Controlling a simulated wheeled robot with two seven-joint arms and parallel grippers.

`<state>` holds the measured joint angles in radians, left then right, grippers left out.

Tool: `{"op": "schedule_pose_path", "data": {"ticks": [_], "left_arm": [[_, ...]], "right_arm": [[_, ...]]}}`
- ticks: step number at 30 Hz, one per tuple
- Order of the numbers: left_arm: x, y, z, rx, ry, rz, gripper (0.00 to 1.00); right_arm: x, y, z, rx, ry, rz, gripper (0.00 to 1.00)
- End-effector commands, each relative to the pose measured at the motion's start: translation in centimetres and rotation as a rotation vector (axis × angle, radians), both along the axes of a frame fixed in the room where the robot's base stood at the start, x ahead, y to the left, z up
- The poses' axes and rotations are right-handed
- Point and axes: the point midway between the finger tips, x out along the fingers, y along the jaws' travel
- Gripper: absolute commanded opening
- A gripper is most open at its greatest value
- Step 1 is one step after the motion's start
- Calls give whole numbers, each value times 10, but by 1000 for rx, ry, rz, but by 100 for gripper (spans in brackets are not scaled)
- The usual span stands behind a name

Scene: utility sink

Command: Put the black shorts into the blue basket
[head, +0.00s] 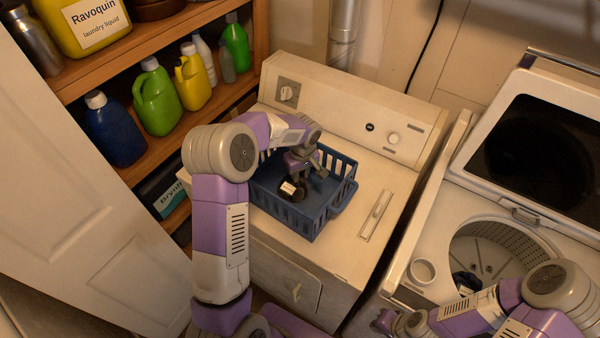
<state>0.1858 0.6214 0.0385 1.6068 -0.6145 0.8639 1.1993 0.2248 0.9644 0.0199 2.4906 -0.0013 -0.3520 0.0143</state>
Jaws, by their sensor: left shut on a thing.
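The blue basket (335,205) stands on top of the white machine in the middle. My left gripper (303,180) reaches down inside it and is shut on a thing. A dark, rounded shape with a small pale patch (290,189) shows at its fingers; I cannot tell whether this is the black shorts. A dark cloth (466,283) lies in the open washer drum, partly hidden by my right arm. My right gripper (388,322) is at the bottom edge, left of the drum, and its opening is unclear.
The open top-load washer (490,228) stands at the right with its lid (540,140) raised. Shelves with several bottles, including a green one (156,98), stand at the left. The control panel (340,115) rises behind the basket. The machine top right of the basket is clear.

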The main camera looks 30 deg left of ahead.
Motion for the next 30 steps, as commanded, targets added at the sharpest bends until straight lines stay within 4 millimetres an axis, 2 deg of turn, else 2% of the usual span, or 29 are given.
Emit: {"op": "schedule_pose_path", "data": {"ticks": [6,7,12,23,26,30], "left_arm": [[0,0,-3,0,-1,-1,0],[0,0,-4,0,0,-1,26],[0,0,-3,0,0,-1,50],[0,0,2,0,0,0,50],[0,-1,15,2,-5,-1,50],[-2,-5,45,1,-6,-1,50]], "right_arm": [[0,0,-4,0,0,0,0],[0,0,-4,0,0,0,0],[0,0,-3,0,0,0,0],[0,0,1,0,0,0,0],[0,0,1,0,0,0,0],[0,0,2,0,0,0,0]]}}
